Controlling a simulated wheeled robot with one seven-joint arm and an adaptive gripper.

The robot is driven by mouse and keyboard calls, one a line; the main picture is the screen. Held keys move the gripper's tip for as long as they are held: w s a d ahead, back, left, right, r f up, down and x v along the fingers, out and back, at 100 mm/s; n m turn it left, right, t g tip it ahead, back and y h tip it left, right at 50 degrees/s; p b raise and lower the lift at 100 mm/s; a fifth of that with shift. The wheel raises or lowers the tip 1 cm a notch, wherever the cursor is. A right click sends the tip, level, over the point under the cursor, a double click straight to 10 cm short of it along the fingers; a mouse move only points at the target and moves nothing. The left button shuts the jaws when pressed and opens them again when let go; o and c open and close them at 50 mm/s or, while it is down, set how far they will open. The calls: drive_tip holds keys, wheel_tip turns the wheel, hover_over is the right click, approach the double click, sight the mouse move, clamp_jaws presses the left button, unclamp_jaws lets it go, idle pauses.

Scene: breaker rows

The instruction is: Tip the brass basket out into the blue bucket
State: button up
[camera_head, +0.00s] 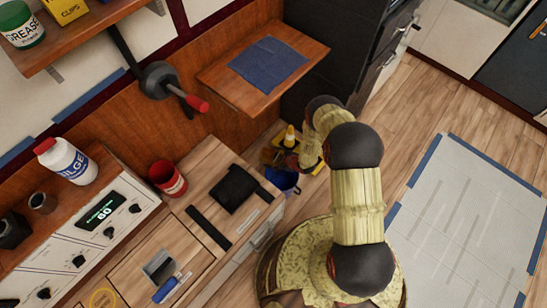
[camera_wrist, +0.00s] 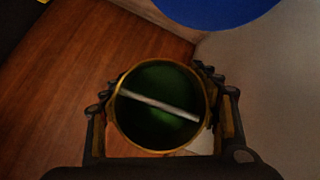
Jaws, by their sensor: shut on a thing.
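The brass basket (camera_wrist: 128,138) is between the fingers of my gripper (camera_wrist: 156,84) in the wrist view. It shows as a round gold rim around a dark green inside, with a pale bar across it. My gripper is shut on it. The blue bucket shows as a blue curve (camera_wrist: 222,8) at the top of the wrist view, apart from the basket. In the head view the blue bucket (camera_head: 284,182) is low beside the end of the wooden counter. There my arm reaches down near it, and the basket cannot be made out clearly.
A counter (camera_head: 215,160) with a red can (camera_head: 167,178) and a black pouch (camera_head: 240,188) stands left of the bucket. A wooden shelf (camera_head: 222,80) with a blue cloth (camera_head: 268,63) juts out above. A yellow object (camera_head: 290,136) is behind the bucket. Open floor lies right.

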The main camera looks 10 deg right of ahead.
drive_tip(key=t+y+b, duration=0.1)
drive_tip(key=f+t+b, duration=0.1)
drive_tip(key=t+y+b, duration=0.1)
drive_tip(key=b, duration=0.1)
drive_tip(key=shift+s+d+f+y, duration=0.15)
drive_tip(key=shift+d+f+y, duration=0.05)
drive_tip(key=shift+f+y, duration=0.1)
drive_tip(key=shift+s+d+r+m+t+y, duration=0.1)
drive_tip(key=shift+s+r+m+t+y, duration=0.1)
drive_tip(key=shift+t+y, duration=0.3)
drive_tip(key=shift+s+d+r+m+t+y, duration=0.1)
drive_tip(key=shift+r+m+t+y, duration=0.1)
drive_tip(key=shift+t+y, duration=0.3)
drive_tip(key=shift+s+d+r+t+y, duration=0.1)
drive_tip(key=shift+d+r+t+y, duration=0.2)
drive_tip(key=shift+t+y, duration=0.4)
drive_tip(key=shift+r, duration=0.1)
drive_tip(key=shift+a, duration=0.1)
idle(0.7)
